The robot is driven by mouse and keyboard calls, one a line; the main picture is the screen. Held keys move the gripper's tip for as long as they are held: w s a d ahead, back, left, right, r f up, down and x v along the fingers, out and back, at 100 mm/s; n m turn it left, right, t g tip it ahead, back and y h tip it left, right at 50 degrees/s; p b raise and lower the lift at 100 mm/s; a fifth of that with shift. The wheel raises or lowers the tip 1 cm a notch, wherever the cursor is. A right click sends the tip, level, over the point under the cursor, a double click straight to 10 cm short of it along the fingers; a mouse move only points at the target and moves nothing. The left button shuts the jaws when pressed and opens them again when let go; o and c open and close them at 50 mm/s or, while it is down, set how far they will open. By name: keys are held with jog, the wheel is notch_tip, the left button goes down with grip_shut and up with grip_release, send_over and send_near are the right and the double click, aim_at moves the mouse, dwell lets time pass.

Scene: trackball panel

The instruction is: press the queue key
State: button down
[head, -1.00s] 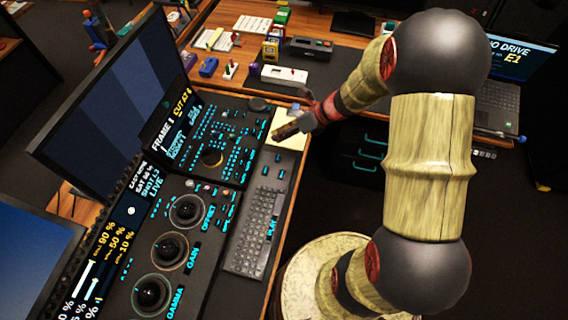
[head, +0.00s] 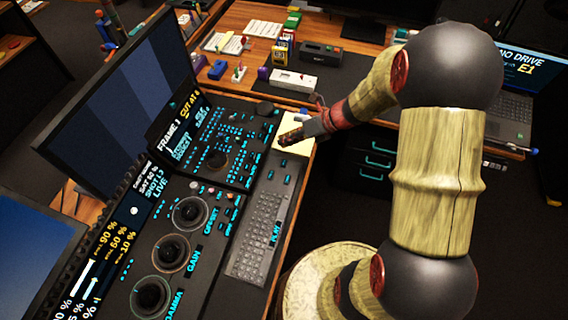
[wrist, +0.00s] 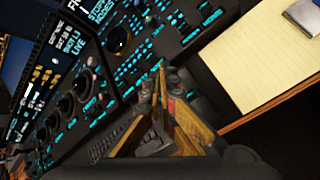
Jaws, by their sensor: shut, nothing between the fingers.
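The console panel (head: 235,178) carries many cyan-lit keys, a trackball (head: 216,160) and three large dials. I cannot read a queue label, so I cannot tell which key is the queue key. In the head view my gripper (head: 286,139) is over the yellow notepad, near the panel's right side. In the wrist view my gripper (wrist: 161,72) is shut and empty, its fingertips together in front of the lit key rows (wrist: 145,65). The trackball also shows there at the top (wrist: 117,40). Contact with any key cannot be made out, and the fingers hide part of the panel.
The yellow notepad (wrist: 262,60) lies beside the panel. A grey keyboard (head: 260,235) is in front of the console. A large monitor (head: 120,95) stands behind it. A white box (head: 294,80) and small items sit on the far desk. The floor at right is dark.

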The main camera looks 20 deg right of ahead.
jog(key=b, duration=0.6)
send_over(285, 160)
notch_tip(285, 160, down, 6)
jog(key=shift+s+r, duration=0.1)
jog(key=shift+f, duration=0.85)
jog(key=shift+f, duration=0.15)
jog(key=shift+f, duration=0.25)
jog(key=shift+f, duration=0.6)
dwell(0.9)
dwell(0.4)
jog(key=shift+r+p, duration=0.95)
jog(key=shift+r, duration=0.05)
jog(key=shift+r, duration=0.1)
